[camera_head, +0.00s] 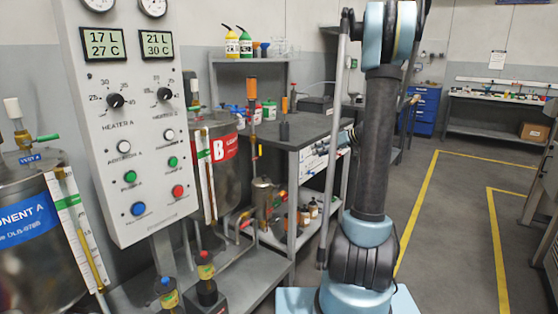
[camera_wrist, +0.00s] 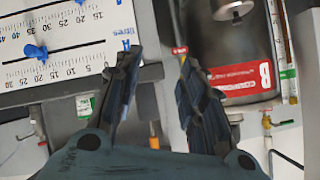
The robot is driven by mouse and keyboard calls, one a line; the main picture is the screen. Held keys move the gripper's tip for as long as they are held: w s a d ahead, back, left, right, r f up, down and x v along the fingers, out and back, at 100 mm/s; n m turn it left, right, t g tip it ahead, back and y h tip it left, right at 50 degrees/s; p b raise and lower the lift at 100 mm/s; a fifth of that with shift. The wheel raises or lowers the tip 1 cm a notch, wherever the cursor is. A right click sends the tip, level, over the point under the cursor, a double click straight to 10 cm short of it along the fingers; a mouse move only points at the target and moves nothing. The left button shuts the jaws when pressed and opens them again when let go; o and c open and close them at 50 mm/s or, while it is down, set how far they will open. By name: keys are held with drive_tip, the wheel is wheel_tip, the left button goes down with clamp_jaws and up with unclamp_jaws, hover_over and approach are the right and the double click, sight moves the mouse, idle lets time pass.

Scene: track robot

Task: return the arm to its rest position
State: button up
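My arm (camera_head: 374,145) stands upright in the right-centre of the head view, with blue joints and a dark link. Its upper joint runs out of the top of the picture. My gripper (camera_wrist: 156,64) shows in the wrist view with its two dark fingers apart and nothing between them. It faces a white litre scale panel (camera_wrist: 65,42) with a blue slider on the left and the metal tank B (camera_wrist: 232,45) with a red label on the right. I cannot tell its distance from them. My gripper is not clearly visible in the head view.
A control panel (camera_head: 125,120) with two displays, knobs and buttons stands at left. Tank A (camera_head: 30,235) is left of it. A grey workbench (camera_head: 310,128) stands behind my arm. Open floor (camera_head: 445,220) with yellow lines lies to the right, with a blue drawer cabinet (camera_head: 424,108) beyond.

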drive_tip(key=s+a+m+g+h, duration=0.1)
drive_tip(key=s+a+m+h, duration=0.15)
drive_tip(key=s, duration=0.85)
drive_tip(key=s+a+m+g+h, duration=0.1)
drive_tip(key=s+a+g+h, duration=0.15)
drive_tip(key=s, duration=0.95)
drive_tip(key=s+d+f+m+h, duration=0.1)
drive_tip(key=s+f, duration=0.4)
drive_tip(key=s, duration=0.5)
drive_tip(key=s+d+f+m+h, duration=0.2)
drive_tip(key=s+d+f+h, duration=0.2)
drive_tip(key=s, duration=0.6)
drive_tip(key=shift+d+f, duration=0.35)
drive_tip(key=shift+f, duration=0.3)
drive_tip(key=shift+s+m, duration=0.1)
drive_tip(key=shift+m, duration=0.15)
drive_tip(key=shift+w+f, duration=0.2)
drive_tip(key=shift+w, duration=0.25)
drive_tip(key=shift+c, duration=0.4)
